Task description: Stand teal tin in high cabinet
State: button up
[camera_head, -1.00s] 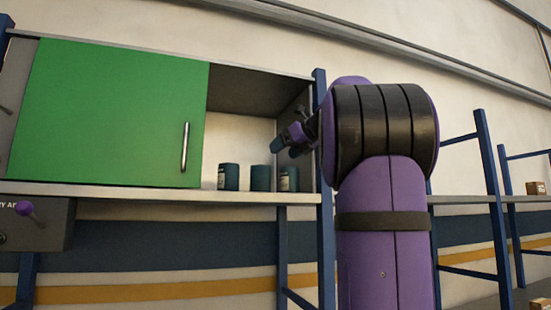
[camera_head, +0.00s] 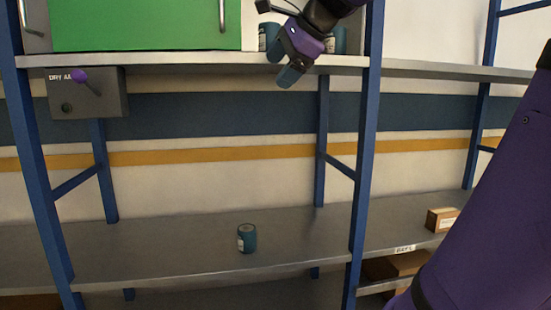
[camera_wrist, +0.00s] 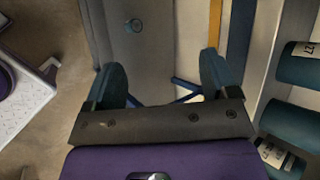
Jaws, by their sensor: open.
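A teal tin (camera_head: 247,239) stands upright on the lower grey shelf (camera_head: 160,250); it also shows small at the top of the wrist view (camera_wrist: 133,25). The high cabinet has a green door (camera_head: 145,22) on its left, with its right part open. Teal tins stand in that open part, one left of my gripper (camera_head: 268,37) and one right of it (camera_head: 336,40). My gripper (camera_head: 282,64) is open and empty in front of the cabinet's bottom edge, hiding part of the interior. In the wrist view, nothing is between its fingers (camera_wrist: 162,72), and several tins (camera_wrist: 295,65) lie to the right.
Blue rack posts (camera_head: 362,150) flank the bay. A grey box with a purple knob (camera_head: 80,76) hangs under the cabinet at left. A cardboard box (camera_head: 441,219) sits on the shelf at right. The lower shelf around the tin is clear.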

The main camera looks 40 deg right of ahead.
jog(key=s+a+f+n+g, duration=0.1)
jog(key=s+a+f+n, duration=0.3)
jog(key=f+n, duration=0.3)
jog(key=s+a+f+n+g+h, duration=0.1)
jog(key=s+a+f+n, duration=0.4)
jog(key=f+n, duration=0.2)
jog(key=s+a+f+n+g, duration=0.1)
jog(key=s+a+f+n, duration=0.4)
jog(key=f+n, duration=0.2)
notch_tip(320, 180, down, 3)
jog(key=shift+a+r+g+h, duration=0.1)
jog(key=shift+a+g+h, duration=0.2)
jog(key=shift+g, duration=0.1)
jog(key=shift+c, duration=0.4)
